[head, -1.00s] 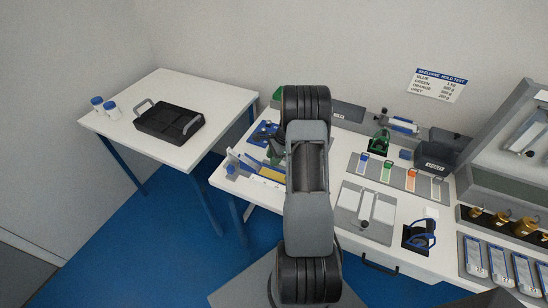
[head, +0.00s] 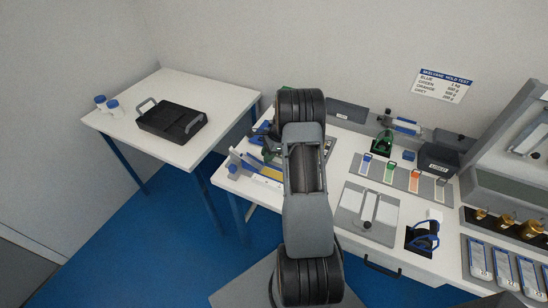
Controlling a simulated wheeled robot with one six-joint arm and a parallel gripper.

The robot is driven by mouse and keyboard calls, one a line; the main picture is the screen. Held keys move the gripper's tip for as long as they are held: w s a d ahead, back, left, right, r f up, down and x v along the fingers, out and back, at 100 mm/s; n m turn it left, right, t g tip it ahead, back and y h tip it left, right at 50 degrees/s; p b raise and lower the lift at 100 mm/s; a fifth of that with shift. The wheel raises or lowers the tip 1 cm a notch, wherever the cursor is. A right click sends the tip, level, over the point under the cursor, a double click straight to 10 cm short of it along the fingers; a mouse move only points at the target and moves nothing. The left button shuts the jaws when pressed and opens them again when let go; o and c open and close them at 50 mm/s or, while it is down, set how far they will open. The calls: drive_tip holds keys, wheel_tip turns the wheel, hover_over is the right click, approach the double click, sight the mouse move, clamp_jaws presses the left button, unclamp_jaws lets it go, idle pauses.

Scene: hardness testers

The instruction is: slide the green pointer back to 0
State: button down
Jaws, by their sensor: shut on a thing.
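My gripper (head: 265,143) shows only partly, as a dark shape at the left of my arm's far end. It is low over the back left of the white bench, by a blue fixture. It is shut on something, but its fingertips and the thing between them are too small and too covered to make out. I cannot make out the green pointer or its scale and 0 mark. A device with a yellow strip and blue ends (head: 257,168) lies just in front of my gripper.
My arm covers the bench's middle left. To its right are a plate with coloured tags (head: 402,175), a grey plate (head: 350,211), a green stand (head: 382,142) and a dark box (head: 438,160).

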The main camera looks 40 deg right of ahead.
drive_tip(key=shift+w+r, duration=0.15)
drive_tip(key=shift+w, duration=0.05)
drive_tip(key=c, duration=1.4)
unclamp_jaws()
drive_tip(key=shift+w, duration=0.1)
drive_tip(key=o, duration=0.4)
drive_tip(key=shift+a, duration=0.1)
drive_tip(key=shift+d+r, duration=0.1)
drive_tip(key=shift+d, duration=0.1)
drive_tip(key=b+v, duration=0.1)
drive_tip(key=v, duration=1.2)
drive_tip(key=shift+r+b, duration=0.15)
drive_tip(key=shift+b, duration=0.2)
